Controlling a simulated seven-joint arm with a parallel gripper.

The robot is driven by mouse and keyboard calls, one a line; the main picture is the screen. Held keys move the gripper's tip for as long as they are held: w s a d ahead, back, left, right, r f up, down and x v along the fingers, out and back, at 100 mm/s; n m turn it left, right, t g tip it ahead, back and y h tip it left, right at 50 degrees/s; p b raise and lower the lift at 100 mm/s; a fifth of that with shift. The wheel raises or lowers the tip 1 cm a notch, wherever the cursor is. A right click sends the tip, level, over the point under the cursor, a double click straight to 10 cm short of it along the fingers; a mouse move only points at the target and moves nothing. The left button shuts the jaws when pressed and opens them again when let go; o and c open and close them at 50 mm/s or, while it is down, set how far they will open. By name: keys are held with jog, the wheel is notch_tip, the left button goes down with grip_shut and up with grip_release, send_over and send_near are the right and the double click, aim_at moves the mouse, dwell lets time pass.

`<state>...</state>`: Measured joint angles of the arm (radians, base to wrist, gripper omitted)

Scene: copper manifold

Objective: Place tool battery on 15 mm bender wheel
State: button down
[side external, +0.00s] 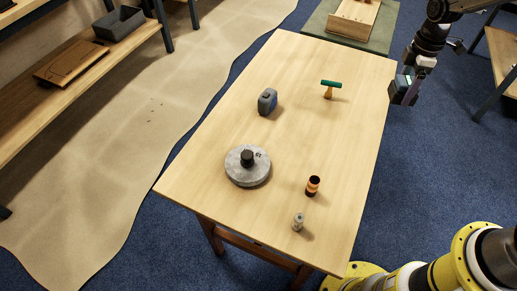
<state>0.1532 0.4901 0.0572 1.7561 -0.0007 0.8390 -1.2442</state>
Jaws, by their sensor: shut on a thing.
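The bender wheel (236,174) is a round grey disc lying flat on the table, with a black knob (247,157) at its centre and a dark marking on top. My gripper (405,90) is at the upper right, just off the table's right edge and well away from the wheel. It is shut on a small dark block with a greenish strip, which looks like the tool battery (407,80). The fingers and their shadowed side hide part of the block, so its exact outline is hard to tell. Nothing else rests on the wheel.
On the wooden table (205,165) stand a blue-grey rounded case (268,101), a green-topped T-shaped tool (330,84), a black and copper cylinder (313,186) and a small silvery cylinder (298,221). A wooden box (354,20) sits beyond the far edge. The table's middle is clear.

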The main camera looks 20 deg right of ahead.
jog(key=s+a+r+n, duration=0.25)
jog(key=a+n, duration=0.25)
jog(key=a, duration=0.7)
jog(key=s+a+r+n, duration=0.2)
jog(key=s+a+n, duration=0.25)
jog(key=a, duration=0.65)
jog(key=s+a+r+n, duration=0.2)
jog(key=a+n, duration=0.3)
jog(key=a, duration=0.7)
send_over(247, 154)
notch_tip(247, 154, down, 10)
jog(key=shift+f, duration=1.65)
jog(key=shift+f, duration=0.1)
grip_release()
jog(key=shift+f, duration=0.15)
notch_tip(247, 154, up, 12)
jog(key=shift+r, duration=0.2)
